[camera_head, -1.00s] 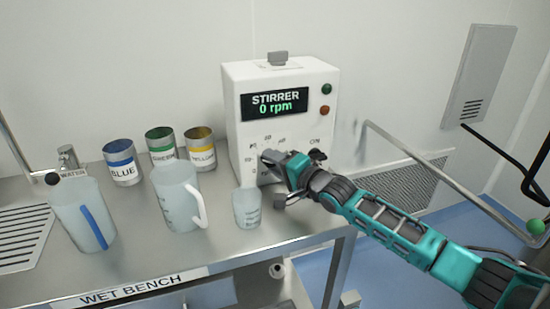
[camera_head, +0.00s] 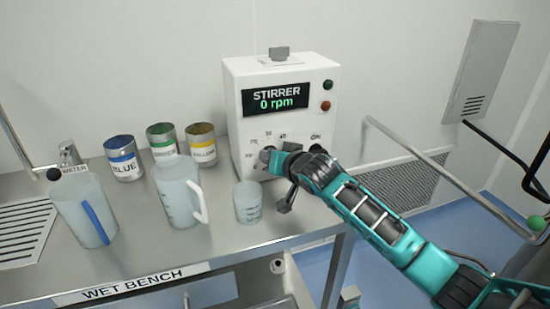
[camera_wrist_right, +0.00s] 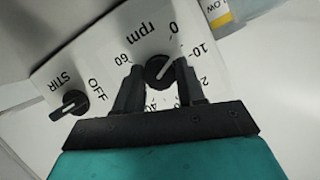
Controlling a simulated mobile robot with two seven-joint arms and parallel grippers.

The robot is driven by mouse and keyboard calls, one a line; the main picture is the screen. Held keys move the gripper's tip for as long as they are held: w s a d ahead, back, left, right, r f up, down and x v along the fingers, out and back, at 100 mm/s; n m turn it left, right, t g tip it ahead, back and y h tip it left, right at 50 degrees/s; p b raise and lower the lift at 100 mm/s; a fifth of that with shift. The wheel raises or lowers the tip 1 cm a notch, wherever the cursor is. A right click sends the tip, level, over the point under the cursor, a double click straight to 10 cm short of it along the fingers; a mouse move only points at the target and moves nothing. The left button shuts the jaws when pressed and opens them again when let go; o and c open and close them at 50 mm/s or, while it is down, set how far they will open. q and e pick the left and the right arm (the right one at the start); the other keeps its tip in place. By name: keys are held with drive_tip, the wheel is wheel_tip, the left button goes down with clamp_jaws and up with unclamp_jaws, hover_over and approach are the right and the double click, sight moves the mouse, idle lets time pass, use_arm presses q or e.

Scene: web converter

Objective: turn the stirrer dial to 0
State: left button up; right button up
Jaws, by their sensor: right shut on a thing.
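The white stirrer box (camera_head: 235,100) stands at the back of the bench, its display (camera_head: 276,99) reading "0 rpm". My right gripper (camera_head: 272,158) is at the front panel and hides part of the dial's scale. In the right wrist view the black stirrer dial (camera_wrist_right: 159,71) sits between the two fingers of my right gripper (camera_wrist_right: 160,82), which is shut on it. The dial's white mark points up and right, towards the side of the 0 and 10 labels; its exact setting is hard to read. My left gripper is not in view.
A STIR/OFF knob (camera_wrist_right: 70,103) is beside the dial. A small beaker (camera_head: 247,203) stands just in front of the box. A jug (camera_head: 178,190), a jug with a blue handle (camera_head: 80,208) and labelled cans (camera_head: 162,140) are to the left. A metal rail (camera_head: 440,170) is at right.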

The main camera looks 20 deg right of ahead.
drive_tip(key=shift+n+h, duration=1)
drive_tip(key=shift+n, duration=0.3)
drive_tip(key=o, duration=1)
drive_tip(key=shift+o, duration=0.2)
drive_tip(key=shift+a, duration=0.1)
drive_tip(key=v, duration=1.3)
drive_tip(key=shift+w, duration=0.1)
